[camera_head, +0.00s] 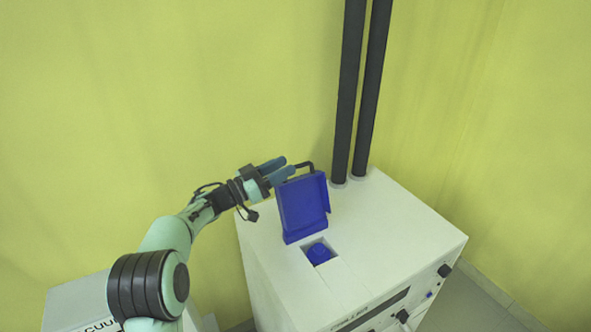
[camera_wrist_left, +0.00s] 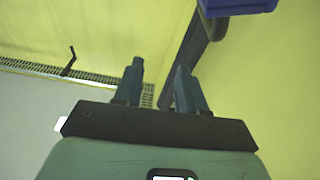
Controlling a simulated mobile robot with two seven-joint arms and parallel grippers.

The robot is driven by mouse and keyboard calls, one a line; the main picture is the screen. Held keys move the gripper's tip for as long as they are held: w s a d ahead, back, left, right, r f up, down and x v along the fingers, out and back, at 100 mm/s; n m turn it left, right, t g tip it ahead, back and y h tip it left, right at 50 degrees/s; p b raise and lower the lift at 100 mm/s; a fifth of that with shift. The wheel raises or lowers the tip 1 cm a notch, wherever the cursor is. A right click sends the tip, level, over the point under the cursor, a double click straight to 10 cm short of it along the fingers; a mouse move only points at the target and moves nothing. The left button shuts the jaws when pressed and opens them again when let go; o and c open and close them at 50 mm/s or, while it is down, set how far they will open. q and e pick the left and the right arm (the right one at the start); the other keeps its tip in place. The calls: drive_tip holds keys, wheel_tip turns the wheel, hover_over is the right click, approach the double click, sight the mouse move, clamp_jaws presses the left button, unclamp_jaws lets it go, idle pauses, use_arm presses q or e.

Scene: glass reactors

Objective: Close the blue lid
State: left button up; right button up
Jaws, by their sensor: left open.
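The blue lid (camera_head: 303,207) stands raised, nearly upright, on top of a white cabinet (camera_head: 385,230). In front of its lower edge is a square opening with a blue cap (camera_head: 319,252) inside. My left gripper (camera_head: 283,170) is open and empty, at the upper left of the lid, near its top edge. I cannot tell whether a finger touches the lid. In the left wrist view, my two fingers (camera_wrist_left: 158,80) stand apart with nothing between them. A blue piece, probably the lid's edge (camera_wrist_left: 238,6), shows at the top right. My right gripper is out of view.
Two dark vertical pipes (camera_head: 361,90) rise from the back of the cabinet, right of the lid. Knobs and a dark panel sit on its front. A second white box (camera_head: 70,300) is at the lower left. The cabinet top right of the lid is clear.

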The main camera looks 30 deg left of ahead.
use_arm(q)
drive_tip(key=s+a+f+n+g+y, duration=0.1)
drive_tip(key=s+a+f+n+g, duration=0.1)
drive_tip(key=s+a+f, duration=0.45)
drive_tip(key=x, duration=0.4)
drive_tip(key=a+r+p+x, duration=0.1)
drive_tip(key=x, duration=0.4)
drive_tip(key=p+x, duration=0.1)
drive_tip(key=x, duration=0.3)
drive_tip(key=shift+w+a+r, duration=0.1)
drive_tip(key=shift+w+r, duration=0.25)
drive_tip(key=shift+w, duration=0.35)
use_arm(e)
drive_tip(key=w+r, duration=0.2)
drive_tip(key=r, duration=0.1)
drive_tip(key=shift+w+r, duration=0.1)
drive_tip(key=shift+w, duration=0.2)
use_arm(q)
clamp_jaws()
